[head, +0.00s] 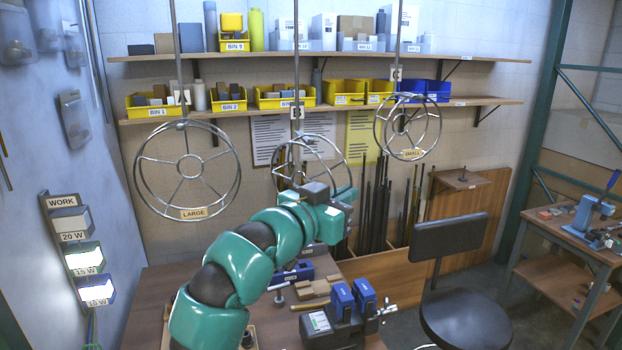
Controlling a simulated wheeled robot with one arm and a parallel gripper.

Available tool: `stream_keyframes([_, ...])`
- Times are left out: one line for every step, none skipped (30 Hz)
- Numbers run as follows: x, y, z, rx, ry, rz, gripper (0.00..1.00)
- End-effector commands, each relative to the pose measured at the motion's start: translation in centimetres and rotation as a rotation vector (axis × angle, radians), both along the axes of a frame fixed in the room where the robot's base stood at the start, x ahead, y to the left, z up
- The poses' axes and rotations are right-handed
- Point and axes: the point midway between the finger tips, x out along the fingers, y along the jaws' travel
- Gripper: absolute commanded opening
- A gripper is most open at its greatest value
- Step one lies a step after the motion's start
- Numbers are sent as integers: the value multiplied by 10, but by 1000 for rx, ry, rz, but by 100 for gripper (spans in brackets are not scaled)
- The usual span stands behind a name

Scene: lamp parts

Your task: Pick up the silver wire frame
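Three round silver wire frames hang from rods above the workbench. The left wire frame (140,172) carries a tag reading LARGE. The middle wire frame (323,139) is partly hidden behind my arm, and its tag cannot be read. The right wire frame (441,125) carries a tag reading SMALL. My gripper (338,205) is at the end of the green arm, in front of the lower part of the middle frame in the picture. Its fingers are not clearly seen, so I cannot tell whether it touches the frame or holds anything.
The workbench (150,290) below holds a dark device with blue blocks (342,300) and small parts. Shelves (225,112) with bins line the back wall. Dark rods (378,205) stand behind the bench. A black chair (465,310) stands at the right, a side table (565,235) beyond it.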

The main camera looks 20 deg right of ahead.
Motion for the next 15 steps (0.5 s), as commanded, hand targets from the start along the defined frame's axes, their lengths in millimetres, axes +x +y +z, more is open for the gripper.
stream_keyframes([0,0,0,1,1,0,0])
stream_keyframes([0,0,0,0,1,0,0])
stream_keyframes([0,0,0,1,1,0,0])
stream_keyframes([0,0,0,0,1,0,0])
stream_keyframes([0,0,0,0,1,0,0])
stream_keyframes([0,0,0,1,1,0,0])
stream_keyframes([0,0,0,0,1,0,0])
stream_keyframes([0,0,0,1,1,0,0])
stream_keyframes([0,0,1,0,0,0,0])
stream_keyframes([0,0,2,0,0,0,0])
stream_keyframes([0,0,3,0,0,0,0])
stream_keyframes([0,0,4,0,0,0,0])
stream_keyframes([0,0,5,0,0,0,0])
stream_keyframes([0,1,6,0,0,0,0])
stream_keyframes([0,1,8,0,0,0,0])
